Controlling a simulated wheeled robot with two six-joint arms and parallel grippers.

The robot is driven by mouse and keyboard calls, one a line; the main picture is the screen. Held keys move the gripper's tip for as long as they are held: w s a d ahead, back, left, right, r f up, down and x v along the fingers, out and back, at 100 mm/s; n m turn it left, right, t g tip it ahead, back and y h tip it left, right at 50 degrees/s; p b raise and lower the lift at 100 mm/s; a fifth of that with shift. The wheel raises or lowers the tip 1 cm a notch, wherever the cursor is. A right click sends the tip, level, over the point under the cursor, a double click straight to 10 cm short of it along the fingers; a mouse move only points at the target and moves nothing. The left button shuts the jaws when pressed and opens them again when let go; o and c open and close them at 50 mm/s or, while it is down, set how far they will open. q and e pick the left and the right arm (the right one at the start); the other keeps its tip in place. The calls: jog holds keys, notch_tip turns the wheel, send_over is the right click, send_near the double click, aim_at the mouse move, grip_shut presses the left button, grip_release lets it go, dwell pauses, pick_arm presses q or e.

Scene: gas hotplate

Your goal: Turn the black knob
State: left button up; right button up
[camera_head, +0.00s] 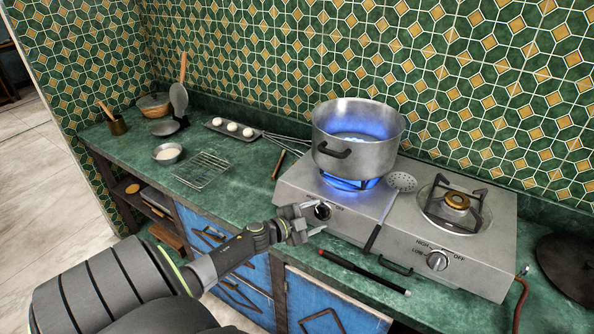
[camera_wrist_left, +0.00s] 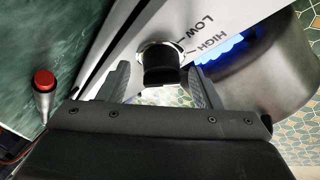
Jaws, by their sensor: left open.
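The black knob (camera_head: 323,211) is on the front panel of the silver gas hotplate (camera_head: 400,222), below the left burner. In the left wrist view the knob (camera_wrist_left: 160,68) shows up close, with LOW and HIGH printed beside it. My left gripper (camera_head: 314,217) is at the knob and open. In the left wrist view the two fingers (camera_wrist_left: 160,75) stand on either side of the knob with gaps, and I see no clear contact. Blue flame (camera_head: 350,182) burns under the steel pot (camera_head: 357,152). My right gripper is not in view.
A second knob (camera_head: 437,260) is on the right of the panel, under the unlit right burner (camera_head: 457,201). A skimmer (camera_head: 402,181) lies across the hotplate. A black rod with a red end (camera_head: 365,271) lies along the counter's front edge. A wire rack (camera_head: 201,170) sits left.

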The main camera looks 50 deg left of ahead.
pick_arm(q)
jog(key=b+v, duration=0.1)
jog(key=v, duration=0.3)
jog(key=b+v, duration=0.2)
jog(key=v, duration=0.2)
jog(key=shift+s+f, duration=0.2)
jog(key=p+v, duration=0.1)
jog(key=v, duration=0.7)
jog(key=shift+s+r+p, duration=0.25)
jog(key=shift+s+p, duration=0.05)
jog(key=shift+p, duration=0.05)
jog(key=shift+a, duration=0.1)
